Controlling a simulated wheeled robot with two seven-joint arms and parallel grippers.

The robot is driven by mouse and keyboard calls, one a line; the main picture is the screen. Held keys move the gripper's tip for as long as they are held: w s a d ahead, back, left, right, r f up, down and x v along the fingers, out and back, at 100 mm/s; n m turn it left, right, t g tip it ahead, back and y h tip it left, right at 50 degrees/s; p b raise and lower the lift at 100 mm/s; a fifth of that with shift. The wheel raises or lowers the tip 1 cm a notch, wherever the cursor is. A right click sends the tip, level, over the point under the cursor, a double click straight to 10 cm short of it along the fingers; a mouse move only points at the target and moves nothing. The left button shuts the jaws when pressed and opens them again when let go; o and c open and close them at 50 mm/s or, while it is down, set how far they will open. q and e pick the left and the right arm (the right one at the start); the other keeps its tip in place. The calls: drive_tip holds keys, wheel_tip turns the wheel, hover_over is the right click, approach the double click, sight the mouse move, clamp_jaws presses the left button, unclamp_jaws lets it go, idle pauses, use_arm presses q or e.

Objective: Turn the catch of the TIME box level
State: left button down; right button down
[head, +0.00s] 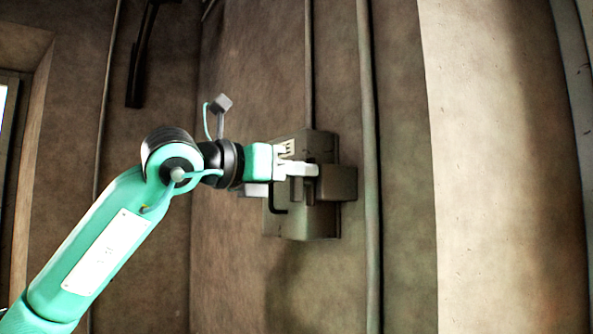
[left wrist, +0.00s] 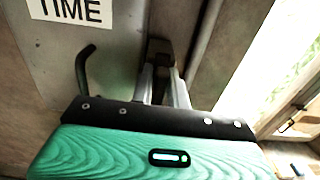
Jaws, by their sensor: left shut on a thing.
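The TIME box (head: 318,222) is a grey-brown metal box on the wall in the middle of the head view. Its white TIME label (left wrist: 70,10) shows at the top left of the left wrist view. My left gripper (head: 312,170) reaches it from the left, its pale fingers in front of the box. In the left wrist view my left gripper (left wrist: 161,70) is shut on a small dark piece, the catch (left wrist: 158,50), at the box's edge. The fingers hide part of the catch, and I cannot tell its exact tilt. My right gripper is not in view.
A bent black lever (left wrist: 84,65) sticks out of the box beside the fingers. A vertical pipe (head: 368,120) runs down the wall just right of the box, and a thinner conduit (head: 309,60) runs above it. The wall below the box is clear.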

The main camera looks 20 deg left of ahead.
use_arm(q)
drive_tip(key=m+b, duration=0.2)
drive_tip(key=m, duration=0.1)
drive_tip(key=shift+s+d+f+m+b, duration=0.2)
drive_tip(key=shift+d+m+b, duration=0.1)
drive_tip(key=shift+b, duration=0.1)
drive_tip(key=m+b, duration=0.1)
drive_tip(key=m, duration=0.5)
drive_tip(key=m+b, duration=0.1)
drive_tip(key=m, duration=0.2)
drive_tip(key=shift+s+d+f+b, duration=0.25)
drive_tip(key=shift+s+d+b, duration=0.05)
drive_tip(key=m, duration=0.5)
drive_tip(key=shift+d+f, duration=0.1)
drive_tip(key=shift+f, duration=0.3)
drive_tip(key=shift+m, duration=0.3)
drive_tip(key=c, duration=1.4)
unclamp_jaws()
drive_tip(key=shift+c, duration=0.2)
